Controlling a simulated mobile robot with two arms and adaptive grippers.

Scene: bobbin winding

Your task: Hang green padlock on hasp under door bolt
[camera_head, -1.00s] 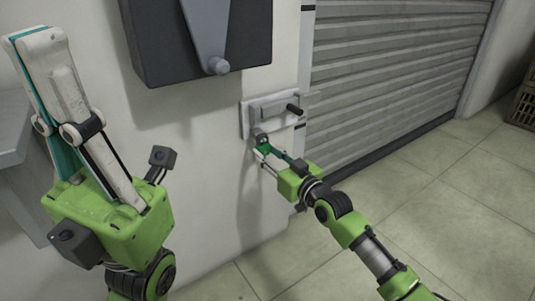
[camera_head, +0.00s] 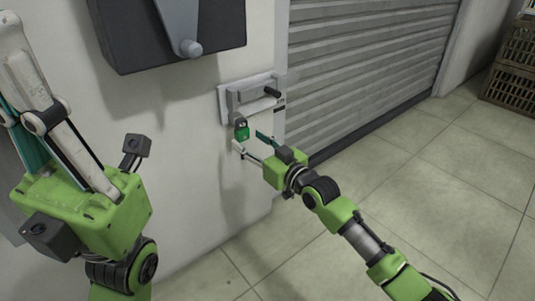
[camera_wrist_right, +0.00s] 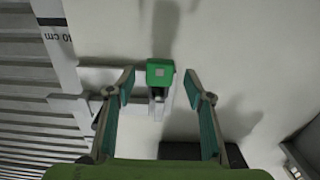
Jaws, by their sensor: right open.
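The green padlock (camera_head: 242,134) hangs upright just below the grey hasp (camera_head: 241,121), under the door bolt (camera_head: 252,98) on the wall. How its shackle passes through the hasp is too small to tell. My right gripper (camera_head: 249,141) is open just in front of and below the padlock. In the right wrist view the padlock (camera_wrist_right: 160,73) lies between the two spread fingers (camera_wrist_right: 160,87), with a clear gap on each side. My left gripper (camera_head: 30,90) is raised at the left edge, fingers up and partly cut off; its opening is unclear.
A dark box with a grey lever (camera_head: 180,30) is mounted on the wall above left of the bolt. A ribbed shutter (camera_head: 365,65) stands to the right of the bolt. Brown crates (camera_head: 508,75) are at the far right. The tiled floor (camera_head: 430,180) is clear.

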